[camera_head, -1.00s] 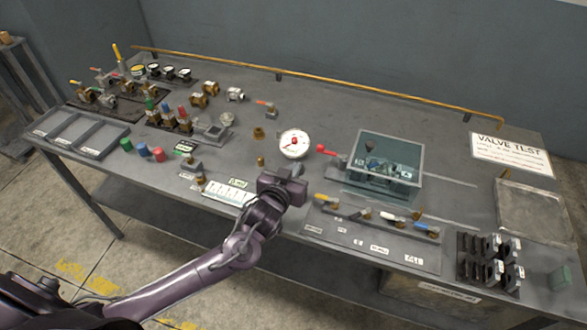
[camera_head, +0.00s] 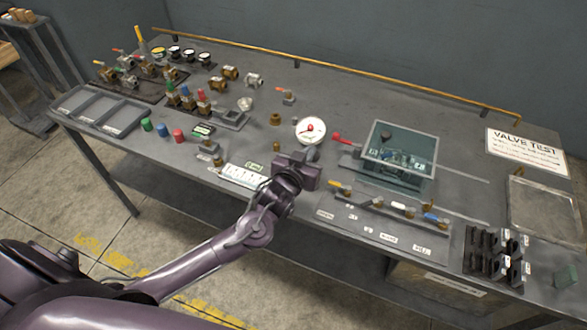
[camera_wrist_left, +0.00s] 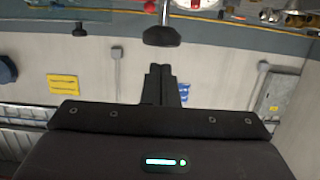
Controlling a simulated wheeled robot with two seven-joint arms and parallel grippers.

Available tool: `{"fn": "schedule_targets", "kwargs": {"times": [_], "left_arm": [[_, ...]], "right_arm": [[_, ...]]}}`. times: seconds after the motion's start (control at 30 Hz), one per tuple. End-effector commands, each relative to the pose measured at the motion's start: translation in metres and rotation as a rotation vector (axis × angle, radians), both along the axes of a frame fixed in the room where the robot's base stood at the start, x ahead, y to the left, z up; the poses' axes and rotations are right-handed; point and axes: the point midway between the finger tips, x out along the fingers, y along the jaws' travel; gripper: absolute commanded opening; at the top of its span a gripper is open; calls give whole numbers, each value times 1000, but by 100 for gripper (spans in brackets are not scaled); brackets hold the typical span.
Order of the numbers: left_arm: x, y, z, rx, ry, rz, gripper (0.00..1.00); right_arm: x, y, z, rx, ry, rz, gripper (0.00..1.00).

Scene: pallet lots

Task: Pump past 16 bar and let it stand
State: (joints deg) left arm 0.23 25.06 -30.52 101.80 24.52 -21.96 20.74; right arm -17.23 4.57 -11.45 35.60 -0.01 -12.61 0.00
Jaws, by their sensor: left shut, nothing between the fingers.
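The round white pressure gauge (camera_head: 310,130) with a red centre stands on the bench behind my left gripper; its reading is too small to make out. It is partly cut off at the top of the left wrist view (camera_wrist_left: 187,4). My left gripper (camera_head: 312,157) is over the front part of the bench, just in front of the gauge. In the left wrist view its fingers (camera_wrist_left: 160,70) are shut with nothing between them. A black knob on a grey rod (camera_wrist_left: 162,37) is just beyond the fingertips. My right gripper is not in view.
A clear-walled box (camera_head: 400,150) with a red lever (camera_head: 344,138) at its left stands right of the gauge. Several valves and fittings fill the left side. A row of coloured-handled tools (camera_head: 385,205) lies at the front right. A brass rail (camera_head: 340,68) runs along the back.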

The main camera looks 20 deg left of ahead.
Motion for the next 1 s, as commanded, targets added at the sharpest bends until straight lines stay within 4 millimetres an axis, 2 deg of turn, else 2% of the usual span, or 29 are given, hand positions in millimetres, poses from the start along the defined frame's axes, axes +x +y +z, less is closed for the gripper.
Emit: {"fn": "schedule_targets", "kwargs": {"times": [0.03, 0.3, 0.43, 0.6, 1.0], "left_arm": [[-14, -1, -9, -1, 7, -5, 0], [-65, 1, 5, -2, 4, -4, 0], [-82, 2, 11, -2, 3, -4, 0], [-93, 2, 16, -1, 2, -3, 0], [-93, 3, 17, -1, 1, -3, 0]], "right_arm": [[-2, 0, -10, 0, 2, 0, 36], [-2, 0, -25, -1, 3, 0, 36], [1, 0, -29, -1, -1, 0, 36], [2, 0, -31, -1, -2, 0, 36], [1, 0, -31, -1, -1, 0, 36]]}}
